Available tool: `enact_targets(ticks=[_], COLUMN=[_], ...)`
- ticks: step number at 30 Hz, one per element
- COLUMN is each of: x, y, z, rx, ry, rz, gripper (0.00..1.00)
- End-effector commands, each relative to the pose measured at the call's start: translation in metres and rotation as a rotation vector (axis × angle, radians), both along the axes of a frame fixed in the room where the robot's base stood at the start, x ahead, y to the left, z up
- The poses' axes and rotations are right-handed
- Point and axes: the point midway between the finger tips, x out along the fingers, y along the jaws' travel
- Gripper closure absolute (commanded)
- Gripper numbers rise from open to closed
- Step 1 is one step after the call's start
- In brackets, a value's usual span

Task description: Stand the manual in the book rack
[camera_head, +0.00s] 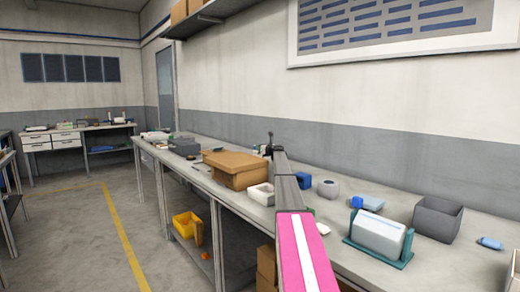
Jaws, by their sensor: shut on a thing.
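My arm, pink with a white stripe and then dark grey, reaches from the bottom edge over the bench. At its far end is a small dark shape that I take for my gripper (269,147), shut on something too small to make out. A teal rack (407,257) stands on the bench at the right, with a thick white and grey block (378,234) in it. I take this for the book rack. My gripper is far to the left of it and further back. I cannot pick out the manual for sure.
Behind the rack lie a pale flat item (369,203) and a grey open bin (437,219). A blue item (490,243) is at the right. A cardboard box (236,169), a white tray (262,194) and a grey roll (328,188) stand further left. A shelf hangs above.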

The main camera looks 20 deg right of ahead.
Motion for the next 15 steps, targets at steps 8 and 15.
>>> enact_targets(ticks=[8,15], x=[0.0,-0.0009], y=[0.0,-0.0002], z=[-0.0008,0.002], rx=[0.0,0.0], ry=[0.0,0.0], rz=[0.0,0.0], gripper=[0.54,0.54])
